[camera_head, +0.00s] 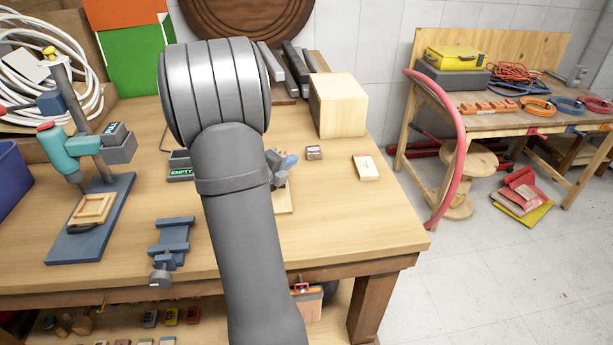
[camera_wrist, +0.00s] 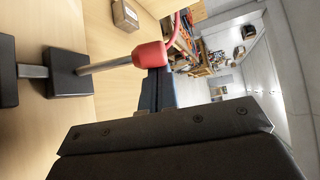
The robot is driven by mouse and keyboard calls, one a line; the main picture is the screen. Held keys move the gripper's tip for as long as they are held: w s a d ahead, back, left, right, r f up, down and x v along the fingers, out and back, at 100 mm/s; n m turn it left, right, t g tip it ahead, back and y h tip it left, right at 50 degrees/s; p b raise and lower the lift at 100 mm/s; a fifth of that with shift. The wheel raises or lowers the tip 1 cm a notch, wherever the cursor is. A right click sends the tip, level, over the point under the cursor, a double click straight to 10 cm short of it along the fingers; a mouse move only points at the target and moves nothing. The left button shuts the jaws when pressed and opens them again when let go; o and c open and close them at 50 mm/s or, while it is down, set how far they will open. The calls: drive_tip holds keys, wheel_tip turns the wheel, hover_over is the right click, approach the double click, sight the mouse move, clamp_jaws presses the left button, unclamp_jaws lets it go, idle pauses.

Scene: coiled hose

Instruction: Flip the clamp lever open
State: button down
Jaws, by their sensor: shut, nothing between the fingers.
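In the wrist view the clamp lever is a grey metal rod (camera_wrist: 105,65) with a rounded red grip (camera_wrist: 149,55) at its end. It runs from a dark block (camera_wrist: 68,73) at the left. My gripper (camera_wrist: 157,82) is shut and empty, its blue-grey fingers right beside the red grip. They look very close, but I cannot tell whether they touch. In the head view my arm hides most of the clamp and gripper; only small grey, red and blue parts show at the arm's right edge.
A light wooden block (camera_head: 340,106) and a small pale box (camera_head: 366,168) stand on the workbench (camera_head: 350,225) to the right. A blue vise-like tool (camera_head: 172,243) and a green press (camera_head: 70,150) stand left. The bench's front right is clear.

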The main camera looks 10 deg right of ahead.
drive_tip(key=shift+a+r+n+t+h, duration=0.2)
drive_tip(key=shift+a+n+t+h, duration=0.25)
drive_tip(key=shift+a, duration=0.35)
drive_tip(key=shift+a+r+n+t+h, duration=0.15)
drive_tip(key=shift+a+n+t+h, duration=0.1)
drive_tip(key=shift+a+n+h, duration=0.4)
drive_tip(key=shift+a, duration=0.15)
drive_tip(key=v, duration=1)
drive_tip(key=shift+f, duration=0.15)
